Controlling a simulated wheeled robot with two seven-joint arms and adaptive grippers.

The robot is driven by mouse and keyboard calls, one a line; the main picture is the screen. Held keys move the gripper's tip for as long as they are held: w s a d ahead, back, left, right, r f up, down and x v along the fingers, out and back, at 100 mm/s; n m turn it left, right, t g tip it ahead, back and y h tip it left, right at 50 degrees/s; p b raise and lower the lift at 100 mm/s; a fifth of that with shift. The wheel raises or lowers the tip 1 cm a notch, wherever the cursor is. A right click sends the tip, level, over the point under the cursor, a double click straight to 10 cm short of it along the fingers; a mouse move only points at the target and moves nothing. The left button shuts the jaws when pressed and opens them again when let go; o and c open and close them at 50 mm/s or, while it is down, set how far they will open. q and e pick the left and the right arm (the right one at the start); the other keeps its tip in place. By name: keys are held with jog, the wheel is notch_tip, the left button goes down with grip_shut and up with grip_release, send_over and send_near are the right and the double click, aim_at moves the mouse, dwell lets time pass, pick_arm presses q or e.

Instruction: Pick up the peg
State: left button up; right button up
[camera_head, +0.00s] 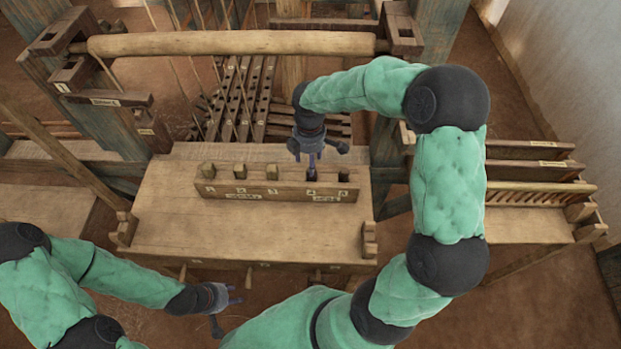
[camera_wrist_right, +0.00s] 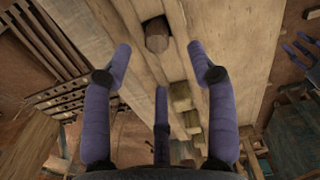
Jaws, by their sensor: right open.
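A wooden rack (camera_head: 262,191) on the loom's bench holds a row of short wooden pegs. My left gripper (camera_head: 229,311) is open and empty, low in front of the bench.
The bench top (camera_head: 180,215) is clear around the rack. A thick wooden beam (camera_head: 230,43) crosses behind it, with cords and slatted treadles below. A slotted wooden shelf (camera_head: 530,210) stands to the right. Wooden posts rise at both sides.

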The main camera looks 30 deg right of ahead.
jog(key=shift+f, duration=0.8)
jog(key=f, duration=0.1)
jog(key=f+b, duration=0.2)
jog(key=f, duration=0.1)
jog(key=shift+s+d, duration=0.1)
jog(key=shift+d, duration=0.15)
jog(key=shift+f+b, duration=0.4)
jog(key=shift+f, duration=0.15)
jog(key=shift+r, duration=0.1)
grip_shut()
